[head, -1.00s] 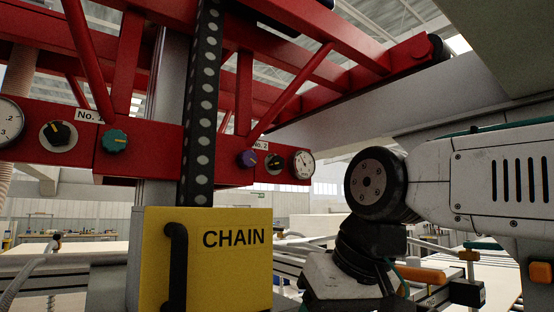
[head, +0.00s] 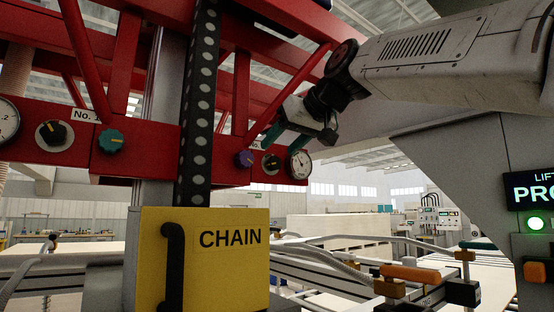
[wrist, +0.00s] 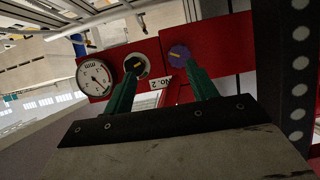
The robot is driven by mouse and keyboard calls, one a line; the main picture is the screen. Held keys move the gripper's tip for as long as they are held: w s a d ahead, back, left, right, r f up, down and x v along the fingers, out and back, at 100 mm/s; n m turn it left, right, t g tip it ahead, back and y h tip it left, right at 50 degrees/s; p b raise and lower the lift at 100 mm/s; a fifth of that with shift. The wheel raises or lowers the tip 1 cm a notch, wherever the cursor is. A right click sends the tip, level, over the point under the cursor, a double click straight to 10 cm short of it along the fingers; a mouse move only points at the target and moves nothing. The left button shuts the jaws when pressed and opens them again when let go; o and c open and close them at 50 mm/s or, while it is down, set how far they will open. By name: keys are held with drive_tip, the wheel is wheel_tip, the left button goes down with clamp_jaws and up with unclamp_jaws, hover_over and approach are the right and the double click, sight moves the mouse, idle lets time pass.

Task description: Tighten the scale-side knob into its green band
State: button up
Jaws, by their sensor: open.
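The No. 2 station on the red beam has a purple knob (head: 244,158), a black knob (head: 271,162) and a round white gauge (head: 300,164). In the wrist view, the purple knob (wrist: 180,54), black knob (wrist: 134,64) with a yellow mark, and gauge (wrist: 94,75) line up on the red plate. My gripper (head: 272,148) is open with green fingers just in front of this station. In the wrist view, my gripper (wrist: 160,76) has one fingertip before the black knob and the other by the purple knob, partly covering both. No green band is legible.
The No. 1 station at left has a teal knob (head: 110,142), a black knob (head: 52,133) and a gauge (head: 6,120). A dark dotted vertical strip (head: 200,100) and a yellow CHAIN box (head: 222,240) stand just left of the No. 2 station. Red braces run above.

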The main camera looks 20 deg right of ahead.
approach(277, 161)
drive_tip(key=w, duration=0.1)
drive_tip(key=shift+t+h, duration=0.3)
drive_tip(key=shift+t, duration=0.1)
drive_tip(key=x, duration=0.8)
drive_tip(key=shift+s+a+f, duration=0.3)
drive_tip(key=shift+a, duration=0.05)
drive_tip(key=c, duration=1)
